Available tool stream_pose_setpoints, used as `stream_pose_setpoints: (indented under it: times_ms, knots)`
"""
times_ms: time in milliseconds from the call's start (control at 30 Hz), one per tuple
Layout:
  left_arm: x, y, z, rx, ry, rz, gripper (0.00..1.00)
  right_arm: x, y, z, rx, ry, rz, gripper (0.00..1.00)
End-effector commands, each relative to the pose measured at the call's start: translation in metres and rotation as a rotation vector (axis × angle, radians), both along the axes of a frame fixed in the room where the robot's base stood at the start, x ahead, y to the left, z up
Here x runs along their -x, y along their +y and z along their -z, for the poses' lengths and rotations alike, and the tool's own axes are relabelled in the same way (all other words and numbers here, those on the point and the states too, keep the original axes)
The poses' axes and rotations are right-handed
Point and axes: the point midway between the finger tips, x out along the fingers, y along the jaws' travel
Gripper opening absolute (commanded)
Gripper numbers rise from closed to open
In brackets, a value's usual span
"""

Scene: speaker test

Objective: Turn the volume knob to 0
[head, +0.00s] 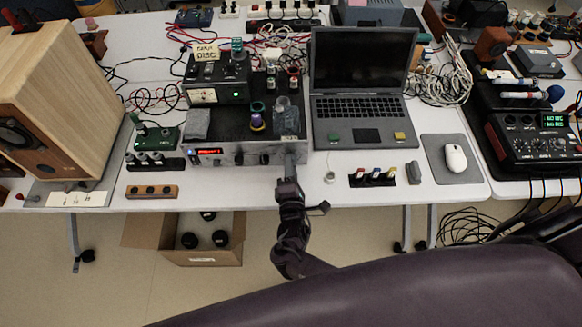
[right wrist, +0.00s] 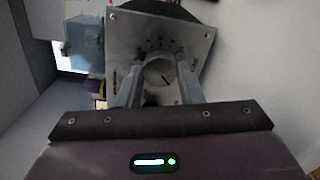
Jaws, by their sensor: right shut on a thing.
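The volume knob (right wrist: 158,73) is a round grey knob on a metal panel (right wrist: 150,22) with dial marks around it, seen in the right wrist view. A dark pointer line shows on its face, but the numbers are too small to read. My right gripper (right wrist: 160,78) is shut on the knob, one finger on each side. In the head view my right gripper (head: 290,165) is at the right end of the amplifier's front panel (head: 222,159) and hides the knob there. The panel has a red display (head: 209,151). My left gripper is not in view.
A laptop (head: 360,108) stands right of the amplifier, with a mouse (head: 455,157) farther right. A wooden speaker (head: 62,95) stands at left. A small wooden block (head: 152,191) lies near the front edge. A cardboard box (head: 207,256) sits on the floor below.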

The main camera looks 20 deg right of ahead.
Motion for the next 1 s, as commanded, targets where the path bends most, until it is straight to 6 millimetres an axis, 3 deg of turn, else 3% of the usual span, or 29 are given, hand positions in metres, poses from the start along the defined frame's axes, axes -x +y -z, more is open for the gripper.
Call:
stream_pose_setpoints:
  times_ms: [333,367,500,833,1000]
  knots:
    - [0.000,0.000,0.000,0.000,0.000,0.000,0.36,0.001,0.001,0.001,0.001,0.003,-0.001,0.11]
    - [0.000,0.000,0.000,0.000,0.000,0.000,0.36,0.000,0.001,0.001,0.001,0.003,-0.001,0.36]
    - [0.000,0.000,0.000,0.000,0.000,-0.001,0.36,0.000,0.001,0.001,0.001,0.003,0.000,0.54]
    - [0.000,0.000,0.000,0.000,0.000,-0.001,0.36,0.003,0.001,0.001,0.001,0.001,-0.001,0.55]
    - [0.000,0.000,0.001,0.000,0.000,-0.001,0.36,0.025,0.007,0.002,0.001,0.004,-0.001,0.55]
